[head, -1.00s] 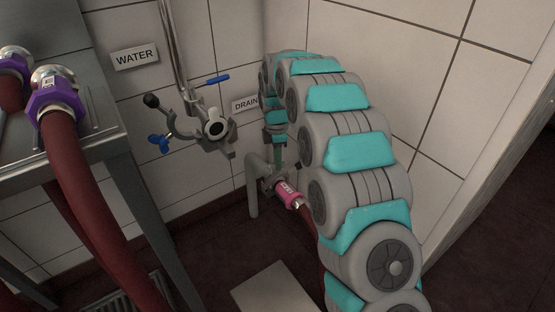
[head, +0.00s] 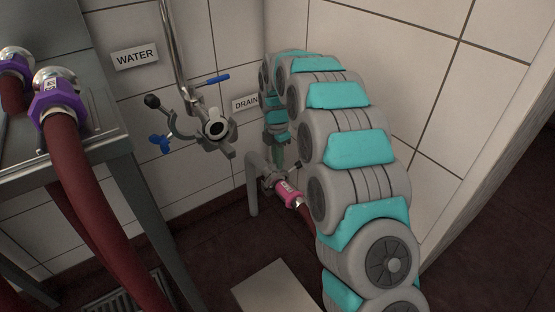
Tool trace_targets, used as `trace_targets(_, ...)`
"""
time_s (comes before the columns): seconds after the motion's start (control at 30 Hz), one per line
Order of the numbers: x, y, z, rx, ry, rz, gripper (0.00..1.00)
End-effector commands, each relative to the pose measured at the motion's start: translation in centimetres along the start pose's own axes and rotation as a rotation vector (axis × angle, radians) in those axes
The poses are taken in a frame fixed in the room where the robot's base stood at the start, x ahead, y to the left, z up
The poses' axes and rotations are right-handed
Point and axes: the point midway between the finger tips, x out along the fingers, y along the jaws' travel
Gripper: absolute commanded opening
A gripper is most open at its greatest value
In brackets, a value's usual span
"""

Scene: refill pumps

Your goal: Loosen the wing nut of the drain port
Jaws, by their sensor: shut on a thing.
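The drain port (head: 268,179) is a grey clamp on a bent grey pipe (head: 252,190) low in the corner, below the DRAIN label. A hose end with a pink collar (head: 287,192) sits at the clamp. My gripper (head: 278,162) points down at the top of the drain port and is shut on its wing nut. The wing nut itself is too small and too hidden by the fingers to make out. A small dark piece (head: 296,164) sticks up right of the clamp. My arm covers the area to the right.
The water port (head: 205,130), with an open clamp, black knob and blue wing nut (head: 160,143), is on the wall to the left. Dark red hoses with purple collars (head: 55,98) hang over a metal table (head: 104,136). A pale block (head: 275,289) lies on the floor.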

Motion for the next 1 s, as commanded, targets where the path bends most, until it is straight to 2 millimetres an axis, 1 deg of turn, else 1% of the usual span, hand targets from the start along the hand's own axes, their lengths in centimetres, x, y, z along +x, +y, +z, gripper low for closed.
trace_targets(0.17,-0.2,0.2,0.0,-0.001,-0.001,0.006,0.0)
trace_targets(0.2,-0.2,0.2,0.0,-0.001,-0.001,0.006,0.16)
trace_targets(0.47,-0.1,0.1,0.0,0.0,0.0,0.003,0.45)
trace_targets(0.77,-0.1,0.1,0.0,0.001,0.0,0.002,0.45)
trace_targets(0.87,-0.7,0.1,0.0,0.001,-0.001,0.003,0.45)
trace_targets(1.0,-2.2,0.1,0.0,0.001,-0.002,0.004,0.45)
